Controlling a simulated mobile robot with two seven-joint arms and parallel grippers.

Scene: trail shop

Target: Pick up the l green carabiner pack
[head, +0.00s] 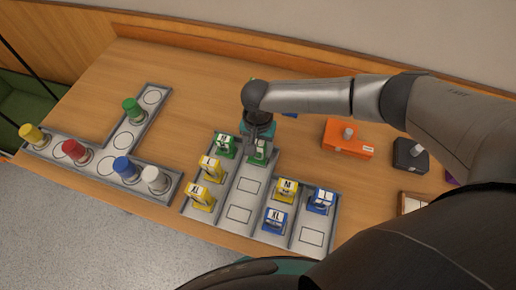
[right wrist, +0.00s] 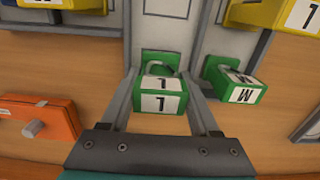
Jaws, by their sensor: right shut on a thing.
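The l green carabiner pack (head: 258,152) is at the back end of a column of the grey tray (head: 239,190). It also shows in the right wrist view (right wrist: 162,97), with an "L" on its white label. My right gripper (head: 261,136) comes from above, its two fingers (right wrist: 161,92) on either side of the pack, shut on it. I cannot tell whether the pack still touches the tray. A green pack marked M (head: 224,146) stands beside it on the left and shows in the right wrist view (right wrist: 236,90). My left gripper is not in view.
Yellow packs (head: 209,167) and blue packs (head: 275,220) stand in other tray slots. An orange box (head: 347,139) and a black box (head: 410,155) lie to the right. Another grey tray (head: 85,168) holds several coloured cylinders at left.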

